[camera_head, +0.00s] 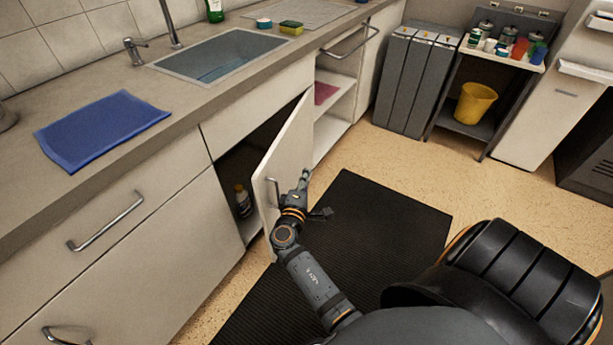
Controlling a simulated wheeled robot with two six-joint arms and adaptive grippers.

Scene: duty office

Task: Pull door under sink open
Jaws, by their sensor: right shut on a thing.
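The white door under the sink (292,140) stands partly open, with its free edge swung out over the floor. A dark gap shows to its left, between the door and the cabinet. Its metal handle (274,189) is on the outer face near the free edge. My right gripper (297,190) is at this outer face, shut on the handle; its fingers partly hide the contact. The sink (222,55) is set into the counter above. My left gripper is not in view.
A bottle (243,201) stands inside the cabinet. A black mat (375,235) covers the floor before the door. Drawers (115,235) are to the left. Open shelves (337,95) are to the right. Grey bins (415,80) and a yellow bucket (475,103) stand farther back.

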